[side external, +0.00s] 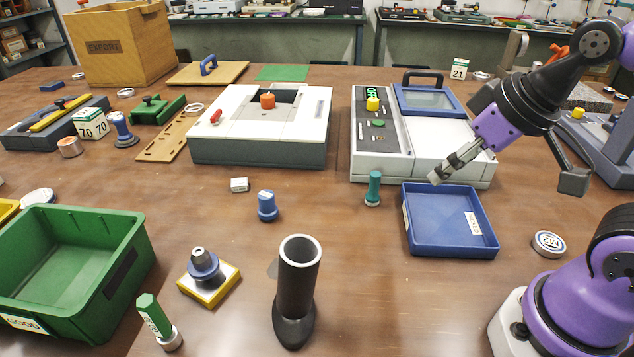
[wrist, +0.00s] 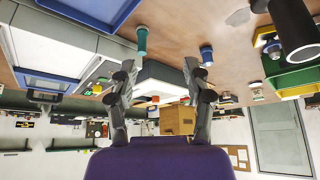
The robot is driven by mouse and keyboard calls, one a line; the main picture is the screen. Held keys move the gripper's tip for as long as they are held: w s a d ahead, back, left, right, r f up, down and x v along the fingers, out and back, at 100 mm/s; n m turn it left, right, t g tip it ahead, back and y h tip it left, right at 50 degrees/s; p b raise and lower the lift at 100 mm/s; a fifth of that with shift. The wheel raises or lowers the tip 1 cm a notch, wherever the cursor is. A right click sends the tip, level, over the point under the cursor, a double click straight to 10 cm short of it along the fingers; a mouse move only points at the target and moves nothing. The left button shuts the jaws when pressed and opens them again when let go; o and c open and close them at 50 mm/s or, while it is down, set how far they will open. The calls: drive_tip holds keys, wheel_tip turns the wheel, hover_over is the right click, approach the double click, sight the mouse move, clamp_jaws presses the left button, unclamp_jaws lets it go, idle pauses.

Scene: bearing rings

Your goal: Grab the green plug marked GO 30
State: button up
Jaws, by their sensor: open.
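A small teal-green plug (side external: 373,188) stands upright on the table just left of the blue tray; it also shows in the wrist view (wrist: 142,42). A green hexagonal-handled plug (side external: 152,314) with a pale label and a metal end stands tilted at the front left, beside the green bin. I cannot read GO 30 on either one. My gripper (side external: 436,178) is above the back of the blue tray, to the right of the teal-green plug and apart from it. In the wrist view its two fingers (wrist: 158,66) are spread, with nothing between them.
The blue tray (side external: 450,249) looks empty. A blue plug (side external: 267,206), a white block (side external: 239,185) and a dark upright tube (side external: 299,270) stand to the left. A grey-white machine (side external: 470,174) is behind the tray. The table between the blue plug and the teal-green plug is clear.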

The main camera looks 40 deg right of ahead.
drive_tip(key=w+a+r+n+y, duration=0.1)
drive_tip(key=w+a+r+n, duration=0.2)
drive_tip(key=w+a, duration=0.4)
drive_tip(key=n+g+y, duration=0.2)
drive_tip(key=n, duration=0.4)
approach(150, 315)
drive_tip(key=w, duration=0.3)
drive_tip(key=x, duration=0.2)
drive_tip(key=s+x, duration=0.1)
drive_tip(key=x, duration=0.2)
drive_tip(key=shift+a+f, duration=0.25)
drive_tip(key=shift+f, duration=0.15)
drive_tip(key=x, duration=0.6)
drive_tip(key=shift+s+d+f, duration=0.15)
drive_tip(key=shift+s+d, duration=0.15)
drive_tip(key=shift+s, duration=0.05)
drive_tip(key=shift+c, duration=0.4)
clamp_jaws()
